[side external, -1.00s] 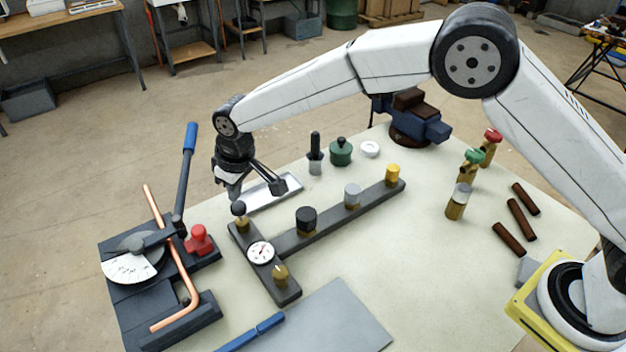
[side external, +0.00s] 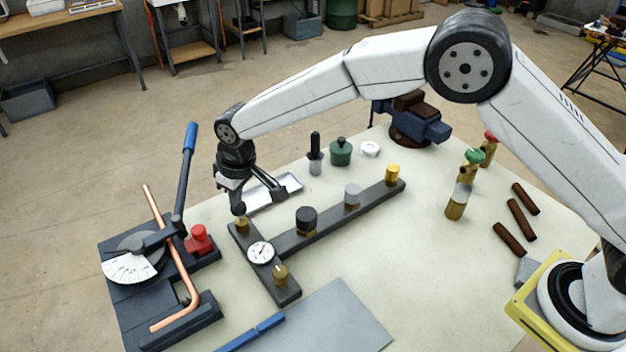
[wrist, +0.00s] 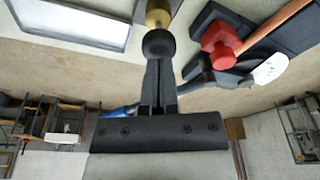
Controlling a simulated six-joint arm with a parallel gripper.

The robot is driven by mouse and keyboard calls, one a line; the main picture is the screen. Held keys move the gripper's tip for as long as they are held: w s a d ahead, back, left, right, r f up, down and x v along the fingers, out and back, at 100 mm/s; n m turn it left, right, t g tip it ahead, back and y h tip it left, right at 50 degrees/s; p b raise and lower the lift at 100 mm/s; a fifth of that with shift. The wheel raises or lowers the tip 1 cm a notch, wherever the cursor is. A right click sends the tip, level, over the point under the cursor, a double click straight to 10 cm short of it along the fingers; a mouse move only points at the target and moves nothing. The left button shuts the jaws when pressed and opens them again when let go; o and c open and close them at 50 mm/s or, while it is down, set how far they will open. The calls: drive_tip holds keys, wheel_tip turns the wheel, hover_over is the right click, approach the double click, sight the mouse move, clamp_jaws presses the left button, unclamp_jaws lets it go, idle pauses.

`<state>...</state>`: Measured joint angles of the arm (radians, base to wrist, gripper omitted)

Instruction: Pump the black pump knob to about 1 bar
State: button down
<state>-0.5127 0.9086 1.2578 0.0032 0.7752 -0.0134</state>
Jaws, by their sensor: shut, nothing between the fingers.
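The black pump knob (side external: 239,209) sits on a brass base (side external: 242,225) at the left end of the dark manifold. My gripper (side external: 238,201) is shut with nothing between its fingers, and its tips are right at the top of the knob from above. In the wrist view my closed fingers (wrist: 158,62) meet the round black knob (wrist: 159,44), with the brass body (wrist: 158,13) beyond it. The dial gauge (side external: 260,252) is on the manifold (side external: 320,226) beside the pump; its reading is too small to tell.
A pipe bender with a copper tube (side external: 168,245), a blue-handled lever (side external: 185,165) and a red knob (side external: 200,239) stands close on the left. A brass fitting (side external: 281,275) and a black cap (side external: 307,219) rise from the manifold. A metal tray (side external: 274,192) lies behind.

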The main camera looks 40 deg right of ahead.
drive_tip(key=shift+x, duration=1.1)
drive_tip(key=shift+s+d+r, duration=0.1)
drive_tip(key=shift+s, duration=0.1)
drive_tip(key=shift+w+v, duration=0.15)
drive_tip(key=shift+v, duration=0.7)
drive_tip(key=shift+w+v, duration=0.15)
drive_tip(key=shift+v, duration=0.75)
drive_tip(key=shift+f, duration=0.75)
drive_tip(key=shift+x, duration=1.05)
drive_tip(key=shift+s, duration=0.2)
drive_tip(key=shift+w+v, duration=0.15)
drive_tip(key=shift+v, duration=0.75)
drive_tip(key=shift+w+v, duration=0.15)
drive_tip(key=shift+v, duration=0.75)
